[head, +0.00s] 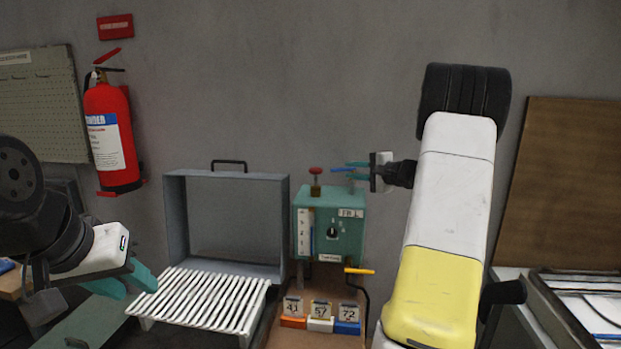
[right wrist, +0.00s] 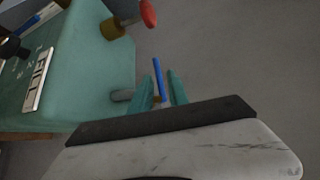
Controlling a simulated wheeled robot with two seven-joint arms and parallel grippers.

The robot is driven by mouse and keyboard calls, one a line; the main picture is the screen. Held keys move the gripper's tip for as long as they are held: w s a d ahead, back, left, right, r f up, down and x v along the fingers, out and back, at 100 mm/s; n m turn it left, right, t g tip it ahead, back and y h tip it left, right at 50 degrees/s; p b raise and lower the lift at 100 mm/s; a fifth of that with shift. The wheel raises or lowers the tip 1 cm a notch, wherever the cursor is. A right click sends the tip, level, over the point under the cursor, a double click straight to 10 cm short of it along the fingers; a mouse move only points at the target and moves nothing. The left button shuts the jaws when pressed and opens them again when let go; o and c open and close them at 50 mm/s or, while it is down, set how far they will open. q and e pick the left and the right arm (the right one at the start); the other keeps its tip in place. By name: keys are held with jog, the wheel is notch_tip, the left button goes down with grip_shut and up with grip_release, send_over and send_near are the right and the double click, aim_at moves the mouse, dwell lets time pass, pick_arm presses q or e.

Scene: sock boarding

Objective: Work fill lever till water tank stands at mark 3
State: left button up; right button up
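The teal water tank (head: 343,222) stands against the wall, with a white numbered gauge (head: 305,234) and a blue strip beside it; the exact level is too small to read. The tank also shows in the right wrist view (right wrist: 95,70), with its FILL plate (right wrist: 38,82). The blue fill lever (right wrist: 158,76) sticks out beside the tank's right side. My right gripper (head: 350,171) is there with the lever between its teal fingers (right wrist: 161,90); gaps show, so it looks open around it. My left gripper (head: 124,283) is open and empty, at the lower left.
A red knob (head: 316,170) tops the tank, and a yellow handle (head: 359,271) sticks out below it. A grey open box (head: 179,225) and white slatted rack (head: 205,298) stand to the left. Numbered tags (head: 320,309) sit in front. A fire extinguisher (head: 110,135) hangs on the wall.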

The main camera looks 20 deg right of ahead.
aim_at(341, 170)
jog(key=shift+s+m+t+h, duration=0.3)
jog(key=shift+s+m+h, duration=0.3)
jog(key=shift+h, duration=0.2)
jog(key=x, duration=0.7)
jog(key=shift+w+f, duration=0.2)
jog(key=shift+w, duration=0.15)
grip_shut()
dwell(0.5)
